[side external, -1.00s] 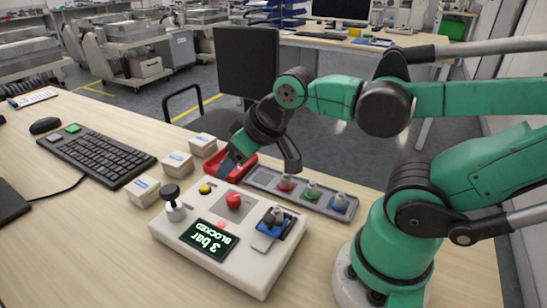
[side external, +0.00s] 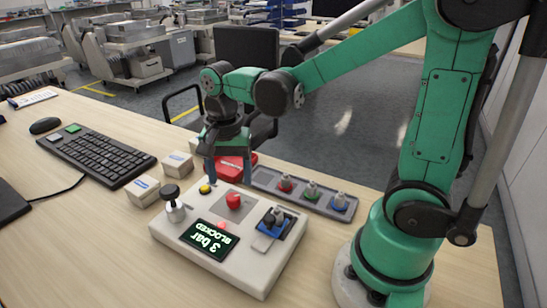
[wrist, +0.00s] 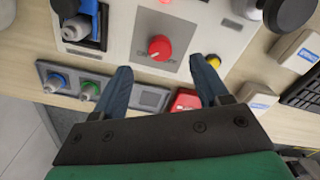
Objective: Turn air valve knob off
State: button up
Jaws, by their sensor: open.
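A white control box (side external: 200,258) stands on the table. A red knob (side external: 233,201) sits on a grey square on its top; it also shows in the wrist view (wrist: 160,47), just beyond my fingertips. A black knob (side external: 170,192) on a grey base stands at the box's left corner. The display (side external: 209,238) reads "3 bar BLOCKED". My gripper (side external: 228,172) points down above the far edge of the box, empty and apart from the red knob. In the wrist view my gripper (wrist: 160,67) has its two fingers spread wide, with the red knob ahead of the gap.
A small yellow button (side external: 206,188) and a blue-framed connector socket (side external: 275,225) are on the box. A red case (side external: 232,165) lies behind it, partly hidden by my gripper. A grey tray (side external: 264,180) holds coloured connectors. Small boxes (side external: 143,191) and a keyboard (side external: 98,155) are left.

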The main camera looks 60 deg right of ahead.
aim_at(233, 197)
jog(key=shift+f, duration=2.6)
grip_shut()
